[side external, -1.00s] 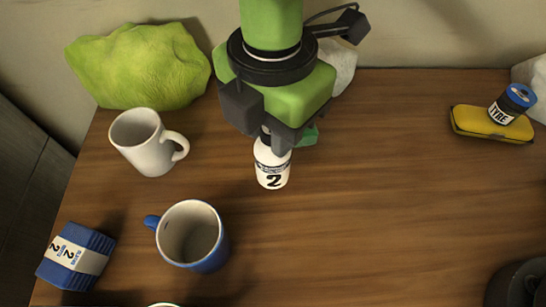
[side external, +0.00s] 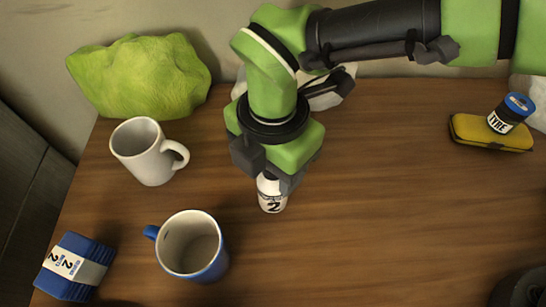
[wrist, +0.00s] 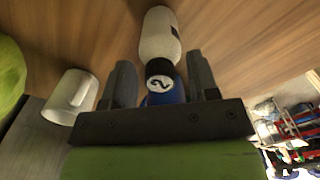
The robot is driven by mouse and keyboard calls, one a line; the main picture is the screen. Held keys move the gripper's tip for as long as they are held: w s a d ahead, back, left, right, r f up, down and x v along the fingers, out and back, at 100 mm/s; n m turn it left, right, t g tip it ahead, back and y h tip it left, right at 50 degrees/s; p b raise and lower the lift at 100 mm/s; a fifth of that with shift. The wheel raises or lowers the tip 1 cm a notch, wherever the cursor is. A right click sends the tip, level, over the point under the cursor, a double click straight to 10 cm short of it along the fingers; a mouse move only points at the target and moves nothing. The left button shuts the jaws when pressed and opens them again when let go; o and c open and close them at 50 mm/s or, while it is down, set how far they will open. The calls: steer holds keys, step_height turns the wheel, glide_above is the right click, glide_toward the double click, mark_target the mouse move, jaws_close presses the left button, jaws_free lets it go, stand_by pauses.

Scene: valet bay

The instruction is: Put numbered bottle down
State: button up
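The numbered bottle (side external: 272,201) is white with a dark "2" on its label. It appears to stand upright on the wooden top, right of the mugs. My gripper (side external: 266,172) points down over it, its fingers on either side of the upper part, which they partly hide. In the wrist view the bottle (wrist: 158,38) lies between my fingers (wrist: 160,82), with its dark cap, marked "2", towards the camera. Narrow gaps show between the fingers and the bottle, so the gripper looks open.
A white mug (side external: 145,160) and a blue mug (side external: 183,265) stand to the left. A blue block (side external: 66,274) is front left, a green cloth lump (side external: 140,78) back left. A blue-capped container (side external: 503,118) sits on a yellow case (side external: 475,133). The table's right middle is clear.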

step_height(320, 180, up, 12)
steer(key=shift+r, duration=0.15)
stand_by(0.5)
